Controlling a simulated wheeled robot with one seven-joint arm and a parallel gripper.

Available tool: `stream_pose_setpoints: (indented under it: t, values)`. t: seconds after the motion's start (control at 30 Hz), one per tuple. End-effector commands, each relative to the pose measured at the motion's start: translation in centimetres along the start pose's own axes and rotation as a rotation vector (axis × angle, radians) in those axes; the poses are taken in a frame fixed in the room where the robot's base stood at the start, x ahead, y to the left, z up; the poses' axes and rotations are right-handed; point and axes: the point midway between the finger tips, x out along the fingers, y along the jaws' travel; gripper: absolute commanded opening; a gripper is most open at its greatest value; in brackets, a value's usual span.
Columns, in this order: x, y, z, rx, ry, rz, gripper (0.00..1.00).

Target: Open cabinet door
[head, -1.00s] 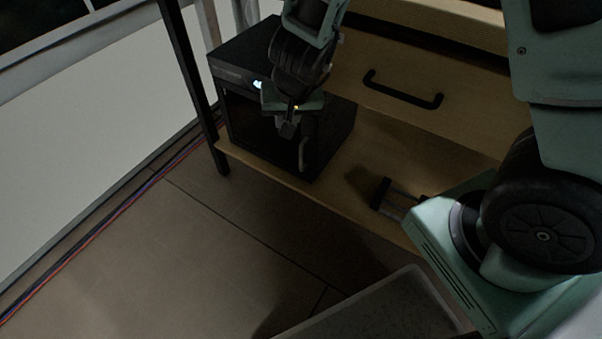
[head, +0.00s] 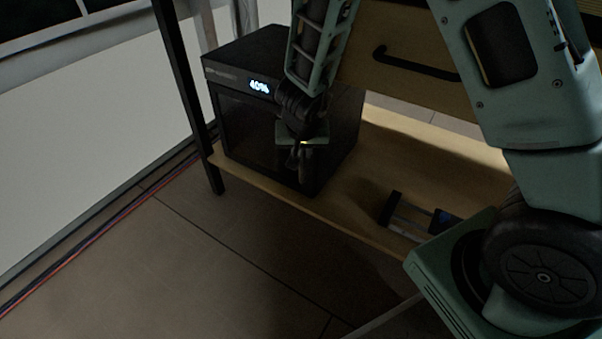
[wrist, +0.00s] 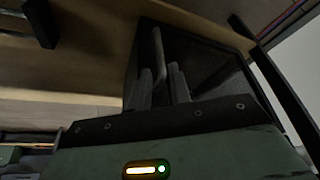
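The cabinet is a black box (head: 240,120) on the lower wooden shelf, with a lit display on its upper front. Its dark front door (head: 250,135) looks closed. My gripper (head: 302,163) is at the right part of the door front and hides most of the handle there. In the wrist view, the upright bar handle (wrist: 158,48) rises between the two fingertips of my gripper (wrist: 161,80). The fingers stand apart, one on each side of the bar. Whether they touch it cannot be told.
A wooden drawer front with a black handle (head: 415,66) is above the shelf (head: 370,215). A small dark-ended object (head: 392,208) lies on the shelf at the right. A black table leg (head: 190,110) stands left of the cabinet. The floor in front looks clear; cables run along the wall.

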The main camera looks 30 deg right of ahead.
Motion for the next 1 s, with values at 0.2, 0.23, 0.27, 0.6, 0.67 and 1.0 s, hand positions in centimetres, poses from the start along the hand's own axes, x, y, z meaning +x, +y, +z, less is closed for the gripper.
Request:
stream_pose_setpoints:
  t: [0.2, 0.23, 0.27, 0.6, 0.67, 1.0]
  values:
    - [4.6, 0.0, 0.3, 0.001, 0.0, 0.0, 0.2]
    - [5.0, 0.0, 0.3, 0.0, 0.0, 0.001, 0.2]
    - [5.5, 0.0, 0.3, -0.001, -0.001, 0.001, 0.2]
    - [7.9, 0.0, 0.1, -0.001, -0.001, 0.0, 0.2]
    - [8.0, 0.0, 0.0, -0.001, 0.0, 0.0, 0.2]
    - [7.9, 0.0, 0.0, -0.001, 0.0, 0.0, 0.0]
